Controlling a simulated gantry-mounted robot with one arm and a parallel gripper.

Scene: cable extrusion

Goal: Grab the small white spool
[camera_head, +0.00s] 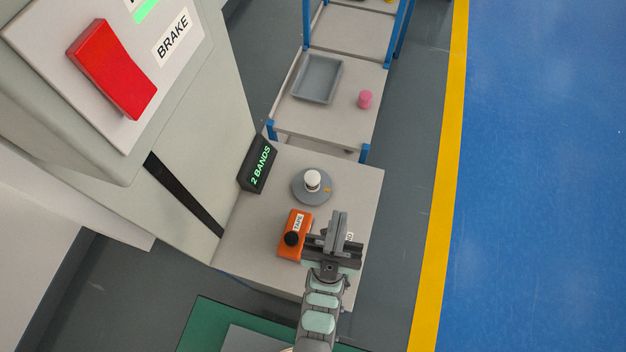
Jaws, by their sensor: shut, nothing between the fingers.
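The small white spool (312,178) stands upright on a round grey base (300,190) on the light grey table (355,185). My gripper (338,220) is over the table's right part, below and to the right of the spool in the picture, and apart from it. Its fingers are together with nothing between them. The gripper hides part of a white label behind it.
An orange tape device (296,222) with a black knob lies just left of my gripper. Behind are a shelf with a grey tray (318,80) and pink cylinder (365,99). A machine with a red brake switch (112,70) stands left.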

